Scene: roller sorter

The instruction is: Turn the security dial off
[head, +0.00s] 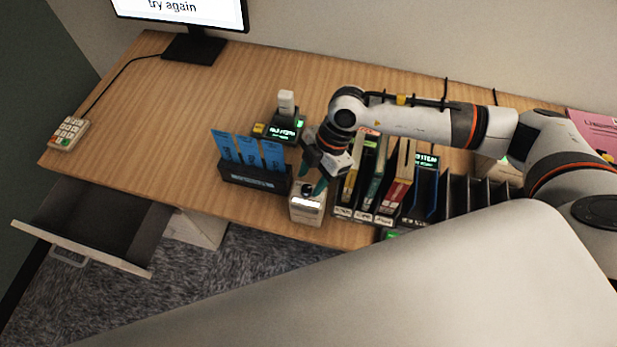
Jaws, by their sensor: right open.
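A small white box (306,210) stands near the front edge of the desk. A dark knob (307,188) on its top appears to be the security dial; its setting and any label are too small to read. My right gripper (311,179) is open and points down over the box, with its teal fingertips on either side of the knob. I cannot tell whether the fingers touch the knob. The gripper hides part of the box's top. My left gripper is not in view.
A rack of upright coloured cartridges (375,195) stands right beside the box. A dark holder with blue cards (253,178) is to its left, a small lit device (278,128) behind. A keypad (69,133), monitor (195,45) and open drawer (82,232) are left. The left desk middle is clear.

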